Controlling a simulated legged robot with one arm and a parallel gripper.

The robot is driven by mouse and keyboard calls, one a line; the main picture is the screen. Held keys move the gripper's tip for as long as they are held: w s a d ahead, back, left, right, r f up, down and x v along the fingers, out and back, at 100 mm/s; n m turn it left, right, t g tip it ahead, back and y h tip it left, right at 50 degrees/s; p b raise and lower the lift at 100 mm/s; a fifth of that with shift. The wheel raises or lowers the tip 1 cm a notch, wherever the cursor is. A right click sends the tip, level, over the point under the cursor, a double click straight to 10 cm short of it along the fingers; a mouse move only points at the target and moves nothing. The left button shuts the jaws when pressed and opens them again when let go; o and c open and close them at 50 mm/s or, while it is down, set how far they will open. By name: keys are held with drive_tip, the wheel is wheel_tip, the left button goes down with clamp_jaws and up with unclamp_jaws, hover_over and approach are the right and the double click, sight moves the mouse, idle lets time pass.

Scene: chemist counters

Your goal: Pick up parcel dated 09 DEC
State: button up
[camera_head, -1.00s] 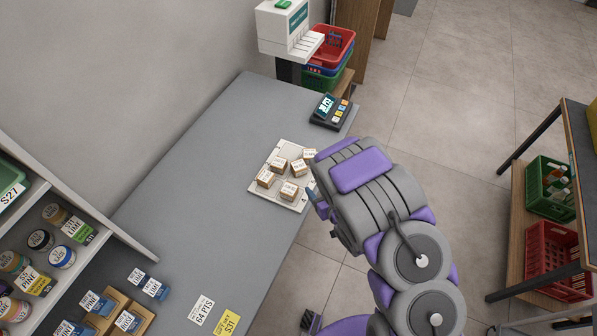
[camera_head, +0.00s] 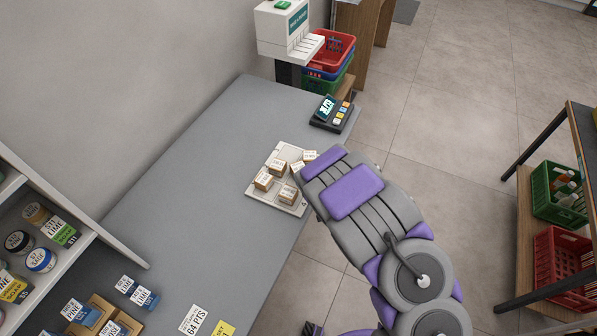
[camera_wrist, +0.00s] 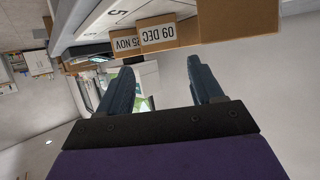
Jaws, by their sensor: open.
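In the wrist view, the parcel dated 09 DEC (camera_wrist: 158,35) is a small brown box with a white label, ahead of my gripper's fingertips. My gripper (camera_wrist: 162,72) is open, with nothing between its fingers. A parcel marked 25 NOV (camera_wrist: 125,43) is just to its left, and another brown parcel (camera_wrist: 238,18) is close on its right. In the head view, several small parcels (camera_head: 263,182) stand on a pale tray (camera_head: 258,197) at the counter's right edge. The dates are unreadable there, and my arm hides my gripper and part of the tray.
The grey counter (camera_head: 190,185) is clear left of the tray. A shelf (camera_head: 85,245) with jars is at the lower left.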

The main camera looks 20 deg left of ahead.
drive_tip(key=shift+f+b+x, duration=0.2)
drive_tip(key=shift+b+x, duration=0.25)
drive_tip(key=shift+x, duration=0.95)
drive_tip(key=shift+f+b+x, duration=0.15)
drive_tip(key=shift+b+x, duration=0.25)
drive_tip(key=shift+x, duration=0.95)
drive_tip(key=shift+s, duration=0.2)
drive_tip(key=shift+c, duration=0.5)
drive_tip(key=c, duration=0.7)
drive_tip(key=shift+o, duration=0.2)
drive_tip(key=shift+r, duration=0.2)
